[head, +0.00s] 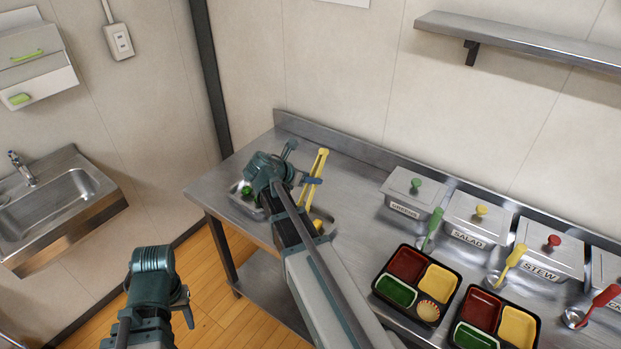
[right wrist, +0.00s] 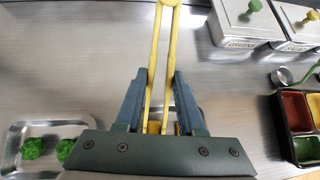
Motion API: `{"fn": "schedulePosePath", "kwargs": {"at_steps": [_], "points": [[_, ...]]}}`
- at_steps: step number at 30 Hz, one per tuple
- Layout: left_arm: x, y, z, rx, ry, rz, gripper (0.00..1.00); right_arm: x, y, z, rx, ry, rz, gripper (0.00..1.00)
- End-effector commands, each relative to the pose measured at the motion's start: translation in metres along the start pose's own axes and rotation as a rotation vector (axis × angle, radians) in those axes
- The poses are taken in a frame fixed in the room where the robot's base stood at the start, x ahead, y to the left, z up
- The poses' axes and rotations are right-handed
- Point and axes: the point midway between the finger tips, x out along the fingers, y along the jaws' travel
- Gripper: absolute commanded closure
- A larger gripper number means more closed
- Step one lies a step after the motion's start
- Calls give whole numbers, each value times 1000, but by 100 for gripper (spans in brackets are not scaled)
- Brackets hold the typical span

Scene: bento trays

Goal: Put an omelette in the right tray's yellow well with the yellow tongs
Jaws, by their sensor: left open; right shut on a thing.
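The yellow tongs (head: 321,160) are held between the fingers of my right gripper (head: 304,167), over the left part of the steel counter. In the right wrist view the tongs (right wrist: 167,30) run up between both fingers. A small yellow piece (right wrist: 154,127) shows low between the fingers; I cannot tell whether it is an omelette. The right tray (head: 458,312) is black, cut by the bottom edge, with its yellow well (head: 517,326) visible and empty. My left gripper (head: 186,304) is open and empty at the lower left, over the floor.
The left tray (head: 377,268) stands beside the right one and has a round item in its front corner. Lidded steel containers (head: 410,192) line the back with colored ladles in front. A steel dish (right wrist: 18,128) holds green pieces. A sink (head: 65,205) is far left.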

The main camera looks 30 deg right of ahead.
Motion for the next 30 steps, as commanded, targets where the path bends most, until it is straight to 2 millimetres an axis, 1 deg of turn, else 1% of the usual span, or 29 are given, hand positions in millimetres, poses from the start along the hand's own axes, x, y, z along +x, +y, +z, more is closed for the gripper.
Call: {"fn": "schedulePosePath", "kwargs": {"at_steps": [10,14,30], "points": [[0,0,0,0,0,0,50,0,0,0,0,0,0,100],[-6,-1,0,0,0,0,50,-4,0,5,0,0,0,100],[-57,-6,3,0,0,0,50,-36,-3,45,0,0,0,100]]}}
